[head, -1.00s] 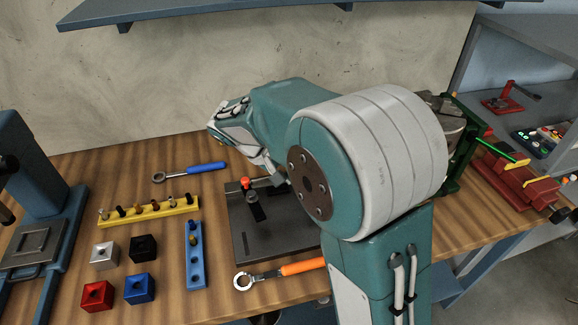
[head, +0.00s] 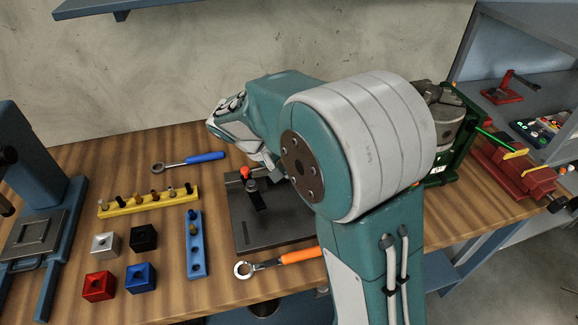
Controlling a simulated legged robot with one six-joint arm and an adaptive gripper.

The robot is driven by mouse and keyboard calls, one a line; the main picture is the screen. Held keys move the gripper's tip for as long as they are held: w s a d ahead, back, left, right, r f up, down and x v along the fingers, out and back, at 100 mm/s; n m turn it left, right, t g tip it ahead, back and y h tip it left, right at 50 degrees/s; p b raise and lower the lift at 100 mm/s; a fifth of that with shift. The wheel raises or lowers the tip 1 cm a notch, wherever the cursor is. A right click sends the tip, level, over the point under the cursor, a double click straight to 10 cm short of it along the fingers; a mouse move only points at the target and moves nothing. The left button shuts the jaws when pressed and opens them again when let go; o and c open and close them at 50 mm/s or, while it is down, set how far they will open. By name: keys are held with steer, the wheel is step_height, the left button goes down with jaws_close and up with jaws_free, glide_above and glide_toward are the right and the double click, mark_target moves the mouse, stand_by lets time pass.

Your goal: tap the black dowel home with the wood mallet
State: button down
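The yellow rack (head: 150,205) on the wooden bench at left holds several small dowels, and a dark dowel (head: 119,198) stands near its left end. A black block (head: 143,237) with a hole in its top sits in front of the rack. I cannot make out the wood mallet; my arm covers part of the bench. My arm crosses the middle of the view, its wrist above the back of the dark plate. My gripper (head: 266,160) shows only in part below the wrist; its fingertips are mostly hidden and what they hold is not visible.
Silver, red and blue blocks surround the black one. A blue rack (head: 195,255), dark clamp plate (head: 268,233), blue-handled wrench (head: 205,157) and orange-handled wrench (head: 298,256) lie nearby. A blue press (head: 40,170) stands left; green and red vises are right. A shelf hangs above.

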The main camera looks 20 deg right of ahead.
stand_by(0.3)
step_height(320, 180, down, 3)
steer(key=shift+f, duration=0.15)
steer(key=shift+r, duration=2.15)
step_height(320, 180, down, 4)
steer(key=shift+d+f, duration=0.1)
steer(key=shift+f, duration=0.45)
steer(key=shift+r, duration=2.1)
steer(key=shift+r, duration=0.1)
